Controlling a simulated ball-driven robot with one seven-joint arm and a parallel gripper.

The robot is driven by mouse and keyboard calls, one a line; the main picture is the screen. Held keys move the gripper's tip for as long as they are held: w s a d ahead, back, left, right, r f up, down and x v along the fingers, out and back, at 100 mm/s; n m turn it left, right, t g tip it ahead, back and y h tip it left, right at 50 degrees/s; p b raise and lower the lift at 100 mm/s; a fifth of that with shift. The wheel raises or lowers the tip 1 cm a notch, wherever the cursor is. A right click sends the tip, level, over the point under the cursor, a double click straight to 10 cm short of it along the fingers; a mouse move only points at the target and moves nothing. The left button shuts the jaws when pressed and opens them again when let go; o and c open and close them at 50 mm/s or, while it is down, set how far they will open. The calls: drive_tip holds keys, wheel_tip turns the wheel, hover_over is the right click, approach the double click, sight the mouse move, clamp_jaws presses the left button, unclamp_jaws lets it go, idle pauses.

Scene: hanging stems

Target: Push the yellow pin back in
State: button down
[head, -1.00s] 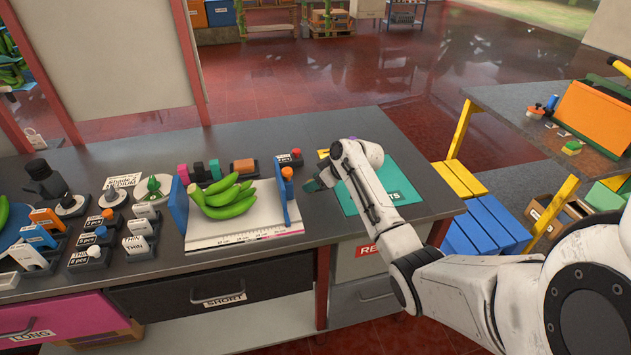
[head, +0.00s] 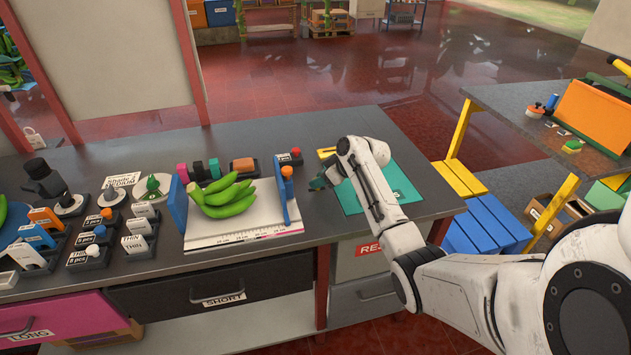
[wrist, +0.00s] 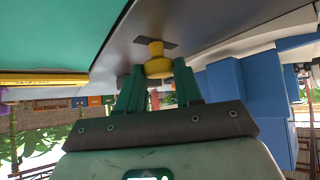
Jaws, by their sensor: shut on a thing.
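The yellow pin (wrist: 157,64) shows in the wrist view as a short stem with a wider round head, standing out from a dark square plate (wrist: 158,43) on the grey worktop. My gripper (wrist: 158,72) has its two green fingers on either side of the pin's head and is shut on it. In the head view my gripper (head: 322,180) is low over the worktop, between the banana board and the green mat. The pin cannot be made out there, hidden by my gripper and arm.
Green bananas (head: 226,197) lie on a white measuring board (head: 240,229) with blue end plates, left of my gripper. The green mat (head: 403,186) lies under my arm. Small labelled trays crowd the left. Bare grey worktop (head: 345,120) lies behind.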

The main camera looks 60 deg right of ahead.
drive_tip(key=shift+s+d, duration=0.5)
drive_tip(key=shift+s, duration=0.15)
drive_tip(key=c, duration=0.8)
unclamp_jaws()
drive_tip(key=shift+d, duration=0.1)
drive_tip(key=shift+s, duration=0.1)
drive_tip(key=b+v, duration=0.1)
drive_tip(key=v, duration=0.9)
drive_tip(key=shift+s+r, duration=0.25)
drive_tip(key=shift+w, duration=0.1)
